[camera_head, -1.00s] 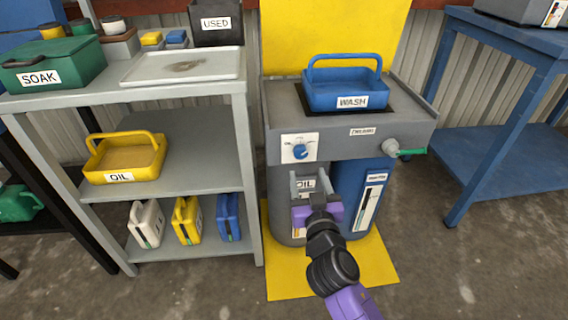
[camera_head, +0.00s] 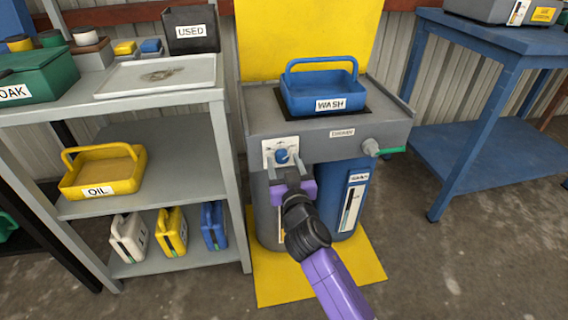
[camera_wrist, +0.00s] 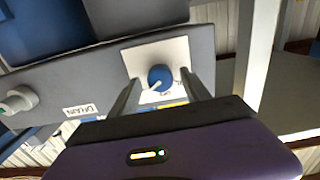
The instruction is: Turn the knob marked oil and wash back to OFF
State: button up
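The blue knob (camera_head: 281,156) sits on a white plate on the front of the grey washer (camera_head: 330,147). In the wrist view the knob (camera_wrist: 160,77) shows a white pointer mark towards the lower left of the picture; the plate's lettering is too small to read. My gripper (camera_head: 285,166) is in front of the knob. In the wrist view its two fingers (camera_wrist: 160,84) are spread, one on each side of the knob, with gaps between. Whether the fingertips reach as deep as the knob I cannot tell.
A blue WASH basket (camera_head: 325,103) stands on top of the washer. A grey spout with a green lever (camera_head: 390,151) sticks out at the front right, beside the DRAIN label (camera_wrist: 80,110). A grey shelf (camera_head: 190,185) with a yellow OIL basket (camera_head: 130,182) stands close on the left.

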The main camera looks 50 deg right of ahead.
grip_shut()
jog(key=shift+n, duration=0.4)
jog(key=n+p, duration=0.1)
jog(key=n, duration=0.3)
jog(key=shift+n, duration=0.4)
jog(key=shift+n+p, duration=0.8)
jog(key=shift+n, duration=1.8)
jog(key=shift+o, duration=0.8)
grip_release()
jog(key=shift+s, duration=0.1)
